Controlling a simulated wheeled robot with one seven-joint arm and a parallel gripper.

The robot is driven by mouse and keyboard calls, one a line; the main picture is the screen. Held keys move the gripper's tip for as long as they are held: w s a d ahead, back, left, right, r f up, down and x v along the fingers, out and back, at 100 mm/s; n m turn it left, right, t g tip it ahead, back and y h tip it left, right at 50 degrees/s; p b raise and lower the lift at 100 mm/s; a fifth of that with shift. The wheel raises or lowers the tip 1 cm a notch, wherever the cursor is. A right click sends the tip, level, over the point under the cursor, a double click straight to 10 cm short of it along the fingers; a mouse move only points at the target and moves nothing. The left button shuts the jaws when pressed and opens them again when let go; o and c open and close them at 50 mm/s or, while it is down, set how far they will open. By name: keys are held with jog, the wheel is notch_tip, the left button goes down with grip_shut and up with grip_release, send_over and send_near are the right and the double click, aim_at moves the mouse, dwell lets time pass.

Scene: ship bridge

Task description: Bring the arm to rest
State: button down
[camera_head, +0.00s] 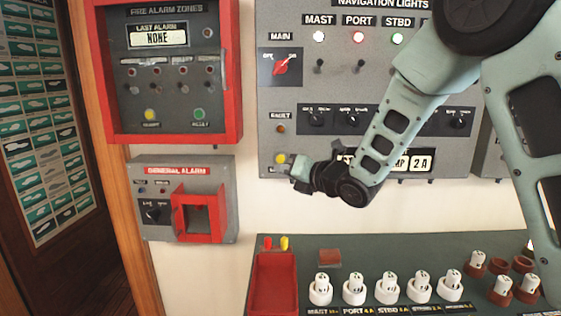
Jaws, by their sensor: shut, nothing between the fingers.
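My arm (403,120) comes in from the upper right, and its pale green links reach down and left. My gripper (297,174) is small and dark at the end of the arm, pointing left. It is shut with nothing held. It is in front of the lower left part of the navigation lights panel (285,98), close to a yellow lamp or button. I cannot tell whether it touches the panel. The arm hides part of that panel and its label.
Below is a dark green bench (400,252) with a red tray (273,285), several white fuse holders (354,290) and brown sockets (523,264). At left are the red-framed fire alarm panel (170,70) and the general alarm box (183,199). The wall between bench and panels is clear.

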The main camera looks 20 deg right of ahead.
dwell(0.3)
jog(key=s+a+f+m+g+h, duration=0.2)
jog(key=s+a+f+m+g, duration=0.15)
jog(key=s+m, duration=0.4)
jog(key=s+a+f+m+g+h, duration=0.1)
jog(key=s+a+f+m+g, duration=0.25)
jog(key=s+m, duration=0.4)
jog(key=s+f+m+g+h, duration=0.1)
jog(key=s+m, duration=0.4)
jog(key=s, duration=0.7)
jog(key=s+f+m+g+h, duration=0.2)
jog(key=s+m+g, duration=0.4)
jog(key=s, duration=0.7)
jog(key=shift+g+h, duration=0.3)
jog(key=shift+h, duration=0.1)
jog(key=shift+d, duration=0.1)
